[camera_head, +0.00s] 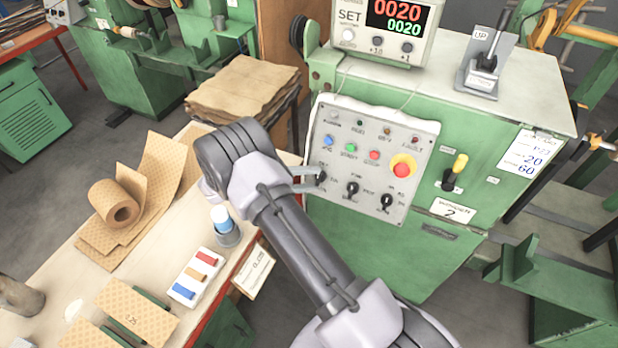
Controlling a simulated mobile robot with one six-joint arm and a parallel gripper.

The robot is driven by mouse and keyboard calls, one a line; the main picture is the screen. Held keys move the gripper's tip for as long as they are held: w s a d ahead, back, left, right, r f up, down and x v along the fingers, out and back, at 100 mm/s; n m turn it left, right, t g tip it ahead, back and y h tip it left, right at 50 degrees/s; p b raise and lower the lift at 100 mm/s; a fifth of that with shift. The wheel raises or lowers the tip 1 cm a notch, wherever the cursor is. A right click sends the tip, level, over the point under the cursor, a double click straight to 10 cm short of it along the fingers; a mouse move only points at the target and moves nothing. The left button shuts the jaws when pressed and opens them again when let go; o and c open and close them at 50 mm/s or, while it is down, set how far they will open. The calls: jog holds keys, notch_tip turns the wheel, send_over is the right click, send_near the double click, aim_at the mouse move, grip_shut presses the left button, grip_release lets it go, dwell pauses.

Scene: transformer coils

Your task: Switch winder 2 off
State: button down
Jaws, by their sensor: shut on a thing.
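Winder 2 is the green machine (475,145) on the right, with a plate marked 2 (452,211). Its grey control panel (350,122) carries lamps, coloured push buttons, a red emergency stop (402,168) on a yellow base and a row of three black rotary switches. My gripper (312,176) reaches the panel's lower left and is shut on the leftmost rotary switch (321,177). The fingers partly hide this switch and its label, so its setting cannot be read. The middle switch (352,188) and right switch (386,202) are clear of my gripper.
A counter display (395,18) reading 0020 and a lever box (487,65) stand on top of the machine. A yellow-tipped lever (455,170) sticks out right of the panel. The workbench (60,278) on the left holds paper rolls, cards and a coloured tray (195,276).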

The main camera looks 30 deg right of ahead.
dwell(0.3)
jog(key=c, duration=0.9)
grip_release()
jog(key=p+v, duration=0.2)
jog(key=v, duration=1.5)
jog(key=shift+a, duration=0.2)
jog(key=shift+w, duration=0.1)
